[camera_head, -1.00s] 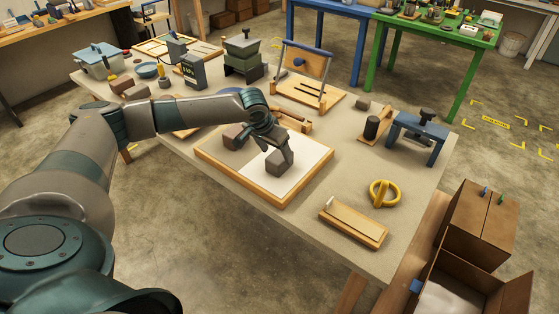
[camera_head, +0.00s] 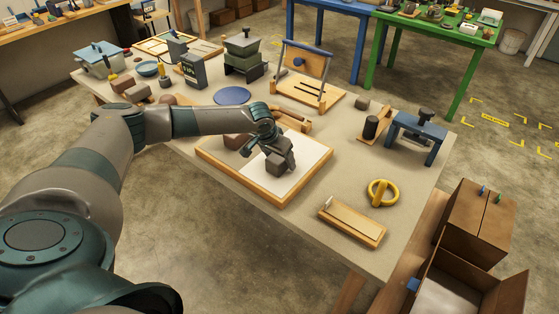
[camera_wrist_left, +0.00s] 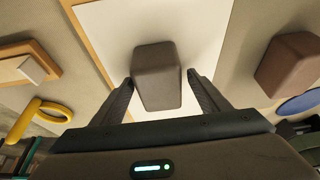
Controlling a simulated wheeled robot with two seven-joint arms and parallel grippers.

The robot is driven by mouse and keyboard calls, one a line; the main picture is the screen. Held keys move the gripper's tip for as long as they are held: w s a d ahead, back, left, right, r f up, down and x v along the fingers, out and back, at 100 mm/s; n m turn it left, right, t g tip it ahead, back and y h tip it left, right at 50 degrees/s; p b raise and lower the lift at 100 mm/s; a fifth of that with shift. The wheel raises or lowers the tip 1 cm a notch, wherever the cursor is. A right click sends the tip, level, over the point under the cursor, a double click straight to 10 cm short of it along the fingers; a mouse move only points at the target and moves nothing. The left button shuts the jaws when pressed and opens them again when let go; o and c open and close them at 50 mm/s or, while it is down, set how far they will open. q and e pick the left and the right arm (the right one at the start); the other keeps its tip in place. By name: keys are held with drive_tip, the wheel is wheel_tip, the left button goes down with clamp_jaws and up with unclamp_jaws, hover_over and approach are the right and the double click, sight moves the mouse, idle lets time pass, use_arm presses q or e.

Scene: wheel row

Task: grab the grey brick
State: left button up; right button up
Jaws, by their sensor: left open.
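The grey brick (camera_head: 281,162) stands on the white half of a wood-framed board (camera_head: 310,172) in the middle of the table. My left gripper (camera_wrist_left: 158,78) is open, with its fingers on either side of the grey brick (camera_wrist_left: 157,72) in the left wrist view. A gap shows between the brick and each finger there. In the head view the gripper is over the brick and hides part of it. My right gripper is in neither view.
A brown brick (camera_head: 236,141) is on the board's other half, partly behind my left arm; it also shows in the wrist view (camera_wrist_left: 288,66). A yellow ring (camera_head: 382,192) and a wooden block (camera_head: 352,224) lie to the right. A blue disc (camera_head: 232,95) lies behind the arm.

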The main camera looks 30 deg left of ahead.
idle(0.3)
use_arm(q)
drive_tip(key=shift+r, duration=0.1)
drive_tip(key=c, duration=1.7)
